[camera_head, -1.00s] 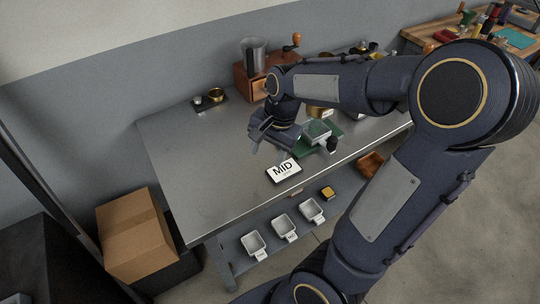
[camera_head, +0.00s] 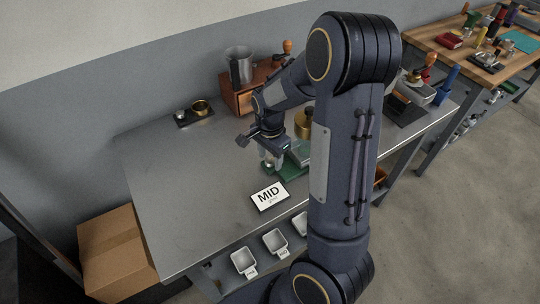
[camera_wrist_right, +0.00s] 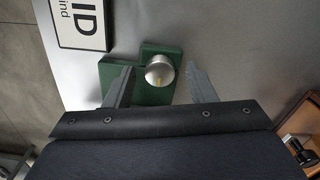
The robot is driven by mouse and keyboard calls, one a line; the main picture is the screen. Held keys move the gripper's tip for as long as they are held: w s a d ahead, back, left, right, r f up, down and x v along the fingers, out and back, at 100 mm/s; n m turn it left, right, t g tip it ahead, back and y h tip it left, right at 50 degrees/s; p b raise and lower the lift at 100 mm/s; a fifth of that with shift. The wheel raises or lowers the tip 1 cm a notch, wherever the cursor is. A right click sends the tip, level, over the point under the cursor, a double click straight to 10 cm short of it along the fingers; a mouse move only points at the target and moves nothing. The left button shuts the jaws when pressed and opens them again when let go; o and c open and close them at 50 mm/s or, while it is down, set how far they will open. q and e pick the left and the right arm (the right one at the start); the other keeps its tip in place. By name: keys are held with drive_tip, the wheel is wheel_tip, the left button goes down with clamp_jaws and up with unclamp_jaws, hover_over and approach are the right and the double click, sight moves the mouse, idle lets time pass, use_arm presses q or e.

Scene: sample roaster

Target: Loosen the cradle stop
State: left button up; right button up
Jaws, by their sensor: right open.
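In the head view, my right gripper (camera_head: 271,161) points down at the left end of the green base (camera_head: 292,175) on the metal table. My arm hides part of the base and what stands on it. My left gripper is not in view.
A white MID card (camera_head: 269,196) lies just in front of the green base. A wooden grinder (camera_head: 240,100) and a small dark tray (camera_head: 201,112) stand behind. The table's left side (camera_head: 170,190) is clear. White trays (camera_head: 243,262) sit on the lower shelf.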

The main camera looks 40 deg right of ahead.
drive_tip(key=c, duration=1)
drive_tip(key=shift+o, duration=0.2)
